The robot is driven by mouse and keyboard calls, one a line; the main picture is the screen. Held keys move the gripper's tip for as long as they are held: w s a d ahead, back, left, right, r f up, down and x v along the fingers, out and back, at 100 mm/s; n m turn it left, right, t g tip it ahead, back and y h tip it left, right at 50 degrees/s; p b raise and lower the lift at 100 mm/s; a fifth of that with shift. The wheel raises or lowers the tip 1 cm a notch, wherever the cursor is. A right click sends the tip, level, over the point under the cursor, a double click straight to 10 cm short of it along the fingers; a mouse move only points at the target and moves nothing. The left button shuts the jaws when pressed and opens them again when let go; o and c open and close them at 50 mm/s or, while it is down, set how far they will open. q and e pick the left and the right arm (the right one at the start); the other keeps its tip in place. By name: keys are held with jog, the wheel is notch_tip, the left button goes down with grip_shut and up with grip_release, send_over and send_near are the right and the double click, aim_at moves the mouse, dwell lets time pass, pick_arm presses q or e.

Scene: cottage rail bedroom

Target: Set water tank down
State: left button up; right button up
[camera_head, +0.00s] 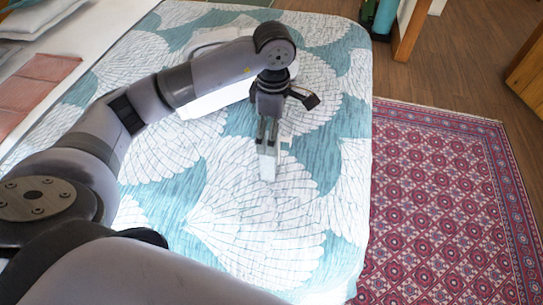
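My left gripper (267,144) reaches over the bed from the left and points down. Its fingers are close together on a small, pale, see-through piece, which looks like the water tank (268,168). The tank hangs below the fingertips over the patterned bedspread (255,235). I cannot tell whether its lower end touches the cloth. The upper part of the tank is hidden by the fingers. My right gripper is not in view.
A white object (205,103) lies on the bed behind my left arm, partly hidden by it. Pillows (35,18) and a folded pinkish cloth (35,85) are at the upper left. The bed's right side is clear. A red patterned rug (440,200) covers the floor beside it.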

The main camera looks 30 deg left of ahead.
pick_arm(q)
jog(key=shift+w+a+f+p, duration=0.1)
jog(key=shift+a+f+p, duration=0.1)
jog(key=shift+f, duration=1.6)
jog(key=shift+w+a+f+p, duration=0.1)
jog(key=shift+f+p, duration=0.05)
jog(key=shift+f, duration=1.6)
jog(key=shift+w+a+f+p, duration=0.1)
jog(key=shift+f+p, duration=0.1)
jog(key=shift+f, duration=1.6)
jog(key=c, duration=1.4)
jog(key=shift+r, duration=0.1)
